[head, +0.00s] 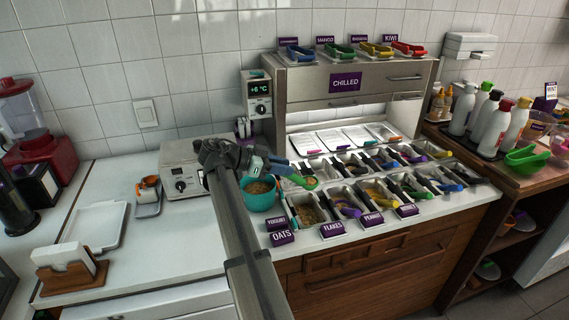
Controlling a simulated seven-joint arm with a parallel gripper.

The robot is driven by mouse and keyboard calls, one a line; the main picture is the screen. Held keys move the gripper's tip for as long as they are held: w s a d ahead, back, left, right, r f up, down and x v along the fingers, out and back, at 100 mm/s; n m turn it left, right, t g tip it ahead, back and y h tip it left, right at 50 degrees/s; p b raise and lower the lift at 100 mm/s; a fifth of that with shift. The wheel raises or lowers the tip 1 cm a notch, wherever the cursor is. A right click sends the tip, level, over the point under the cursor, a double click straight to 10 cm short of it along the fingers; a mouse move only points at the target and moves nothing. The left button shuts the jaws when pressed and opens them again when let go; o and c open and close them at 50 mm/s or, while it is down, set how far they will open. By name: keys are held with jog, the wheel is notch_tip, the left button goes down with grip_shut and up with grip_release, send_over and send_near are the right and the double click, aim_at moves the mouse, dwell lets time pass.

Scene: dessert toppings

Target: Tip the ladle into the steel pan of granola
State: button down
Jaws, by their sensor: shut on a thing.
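My gripper (266,167) is above the teal bowl, at the left end of the topping pans, and is shut on the ladle. The ladle's green head (303,182) points right, over the back of the nearest left pan; a small reddish patch shows in it. Its tilt is too small to judge. That steel pan (322,219) holds brown, grainy stuff that looks like granola or oats. No label that I can read says granola, so I cannot tell for sure which pan it is.
The teal bowl (262,203) with brown contents stands close left of the pans. Several steel pans with coloured scoops fill the counter rightward. Purple labels, including OATS (283,238) and FLAKES (332,229), stand in front. A steel machine (183,182) is behind left. The left white counter has free room.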

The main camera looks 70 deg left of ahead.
jog(key=shift+f, duration=1.8)
jog(key=n, duration=0.2)
jog(key=d+n+y, duration=0.1)
jog(key=shift+w+d+f+n, duration=0.1)
jog(key=shift+w+f+n, duration=0.05)
jog(key=shift+f+n, duration=0.15)
jog(key=f+n+g, duration=0.1)
jog(key=n, duration=0.7)
jog(key=s+a+f+n+g+y, duration=0.1)
jog(key=n, duration=0.8)
jog(key=s+f+n+g, duration=0.1)
jog(key=n, duration=0.8)
jog(key=shift+s+a+f+g+y, duration=0.1)
jog(key=shift+s+a+g+y, duration=0.1)
jog(key=shift+a+g+y, duration=0.15)
